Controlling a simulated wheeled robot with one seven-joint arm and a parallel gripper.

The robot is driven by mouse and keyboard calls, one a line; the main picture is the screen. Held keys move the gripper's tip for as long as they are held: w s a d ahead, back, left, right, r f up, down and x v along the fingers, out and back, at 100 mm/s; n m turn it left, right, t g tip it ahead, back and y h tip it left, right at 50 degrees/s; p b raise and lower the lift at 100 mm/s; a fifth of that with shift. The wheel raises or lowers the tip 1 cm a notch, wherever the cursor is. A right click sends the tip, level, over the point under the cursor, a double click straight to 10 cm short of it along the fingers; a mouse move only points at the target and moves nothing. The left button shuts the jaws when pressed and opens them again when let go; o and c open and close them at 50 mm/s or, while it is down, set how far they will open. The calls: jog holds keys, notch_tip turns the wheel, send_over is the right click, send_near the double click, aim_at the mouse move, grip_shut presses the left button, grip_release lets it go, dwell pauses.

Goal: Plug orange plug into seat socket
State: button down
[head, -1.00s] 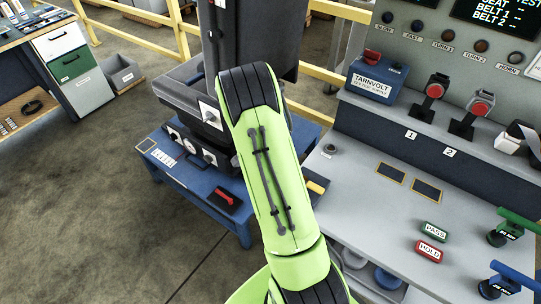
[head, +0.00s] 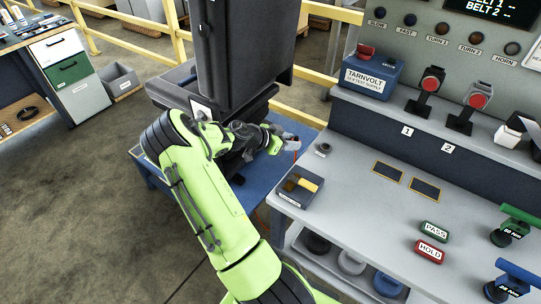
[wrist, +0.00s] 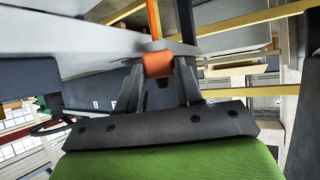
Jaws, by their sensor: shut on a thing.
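My gripper (head: 291,143) is at the end of my bent arm, over the blue platform's right part and to the right of the seat base. In the wrist view my gripper (wrist: 158,75) is shut on the orange plug (wrist: 158,66), with an orange cable running up from it. In the head view the plug is too small to make out, but a thin reddish-orange line shows by the fingers. The dark grey seat (head: 238,60) stands upright on the blue platform (head: 302,134). My arm hides most of its base, and I cannot make out the seat socket.
The grey bench (head: 345,215) is close on the right, with a small tray (head: 301,186) at its near corner. A blue Tarnvolt box (head: 371,76) stands on the bench shelf. Yellow rails (head: 312,77) run behind.

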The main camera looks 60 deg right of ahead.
jog(key=s+d+r+m+g+y+b, duration=0.1)
jog(key=s+d+r+m+g+b, duration=0.1)
jog(key=s+d+r+m+g, duration=0.4)
jog(key=n+t+b, duration=0.2)
send_over(318, 147)
jog(key=shift+f, duration=1.85)
jog(key=shift+b, duration=0.85)
jog(key=shift+f+b, duration=0.95)
dwell(0.4)
jog(key=c, duration=0.7)
grip_release()
jog(key=shift+a, duration=0.1)
jog(key=shift+o, duration=0.2)
jog(key=p+v, duration=0.4)
jog(key=v, duration=1.1)
jog(key=shift+w+r, duration=0.25)
jog(key=shift+w, duration=0.25)
